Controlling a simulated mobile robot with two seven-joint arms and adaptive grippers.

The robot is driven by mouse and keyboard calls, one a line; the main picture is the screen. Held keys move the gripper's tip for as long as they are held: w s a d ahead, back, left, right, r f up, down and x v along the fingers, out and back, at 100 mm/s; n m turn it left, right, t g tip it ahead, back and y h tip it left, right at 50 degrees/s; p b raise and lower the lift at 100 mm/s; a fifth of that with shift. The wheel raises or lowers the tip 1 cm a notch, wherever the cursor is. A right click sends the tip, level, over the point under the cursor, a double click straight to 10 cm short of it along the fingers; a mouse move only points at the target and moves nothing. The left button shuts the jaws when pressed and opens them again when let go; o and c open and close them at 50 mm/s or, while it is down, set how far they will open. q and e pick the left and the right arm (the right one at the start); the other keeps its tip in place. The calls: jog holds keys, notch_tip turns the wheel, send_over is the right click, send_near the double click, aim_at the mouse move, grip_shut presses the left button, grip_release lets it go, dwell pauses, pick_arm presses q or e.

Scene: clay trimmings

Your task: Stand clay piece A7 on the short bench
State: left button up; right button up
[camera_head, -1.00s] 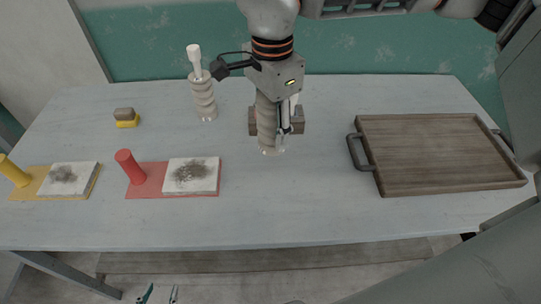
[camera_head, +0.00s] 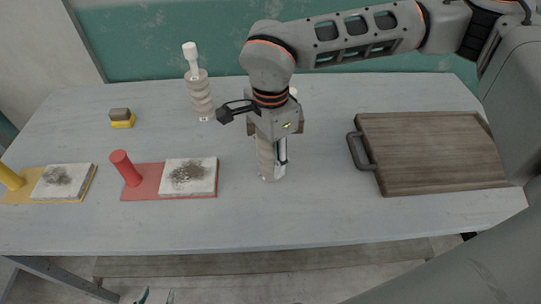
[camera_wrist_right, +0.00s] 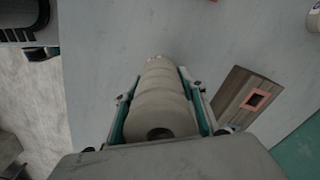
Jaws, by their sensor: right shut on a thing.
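My right gripper (camera_head: 271,172) is shut on a pale, ribbed clay piece (camera_head: 265,158), held roughly upright over the middle of the table. In the right wrist view the clay piece (camera_wrist_right: 160,95) lies between both fingers, its near end showing a dark hole. No label on it is readable. A brown wooden block (camera_head: 300,119), perhaps the short bench, stands behind my right gripper and is mostly hidden. The right wrist view shows wood (camera_wrist_right: 235,93) with a pinkish square outline, apart from the clay piece. My left gripper (camera_head: 157,297) shows only separated fingertips at the bottom edge.
Another ribbed piece with a white top (camera_head: 200,95) stands at the back left. A wooden tray (camera_head: 430,155) fills the right side. A red mat (camera_head: 140,190), a yellow mat (camera_head: 80,190) and a small yellow-based block (camera_head: 122,123) are at left. The front middle is clear.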

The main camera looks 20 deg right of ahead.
jog(key=shift+f, duration=0.1)
jog(key=o, duration=1.6)
notch_tip(320, 180, up, 12)
jog(key=shift+r+p, duration=0.15)
jog(key=shift+p, duration=0.6)
